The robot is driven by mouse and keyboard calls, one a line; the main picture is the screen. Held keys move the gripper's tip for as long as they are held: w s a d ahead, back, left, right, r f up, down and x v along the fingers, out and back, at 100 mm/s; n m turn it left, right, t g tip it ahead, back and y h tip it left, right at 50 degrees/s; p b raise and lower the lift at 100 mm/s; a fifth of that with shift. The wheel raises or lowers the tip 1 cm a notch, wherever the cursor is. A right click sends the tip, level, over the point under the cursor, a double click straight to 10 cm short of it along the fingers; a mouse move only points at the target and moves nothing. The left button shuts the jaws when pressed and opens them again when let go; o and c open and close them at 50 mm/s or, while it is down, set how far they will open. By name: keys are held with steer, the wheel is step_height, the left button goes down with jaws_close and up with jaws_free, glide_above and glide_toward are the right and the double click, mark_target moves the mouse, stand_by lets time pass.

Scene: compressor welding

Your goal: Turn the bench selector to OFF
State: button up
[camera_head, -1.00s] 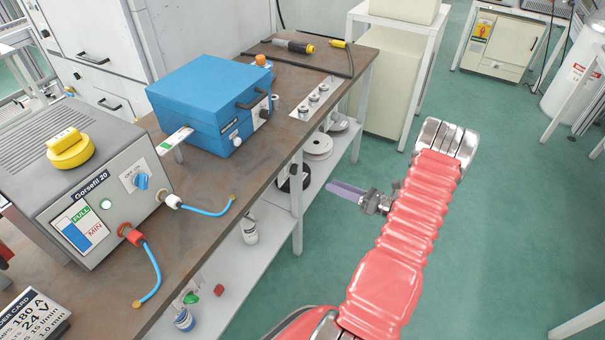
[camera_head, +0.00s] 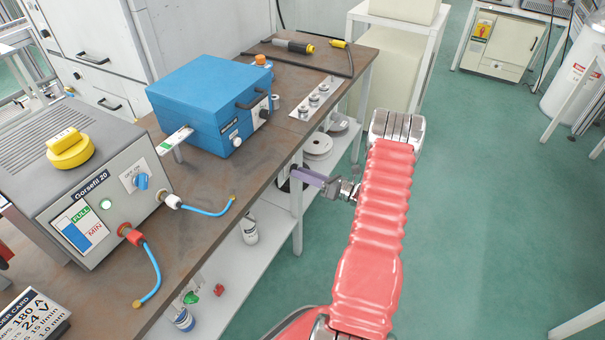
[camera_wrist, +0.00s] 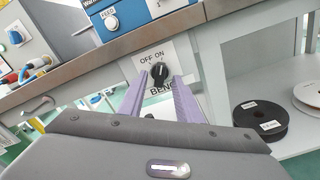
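The bench selector (camera_wrist: 158,72) is a black knob on a white plate marked OFF and ON, on the front edge of the bench in the wrist view. Its pointer is too small to read surely. My gripper (camera_wrist: 160,80) is open, with its two purple fingers on either side of the knob in the picture and nothing between them. I cannot tell whether the tips reach the knob. In the head view my gripper (camera_head: 304,174) is at the bench's front edge, and the selector is hidden there.
The brown bench top (camera_head: 215,178) holds a blue box (camera_head: 205,95) and a grey welding unit (camera_head: 75,165) with a yellow knob. Below, a shelf (camera_head: 265,235) carries bottles and spools; a black spool (camera_wrist: 260,121) is right of my gripper.

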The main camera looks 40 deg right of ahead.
steer(key=shift+w+a, duration=0.1)
steer(key=shift+w, duration=0.15)
steer(key=shift+c, duration=0.5)
jaws_close()
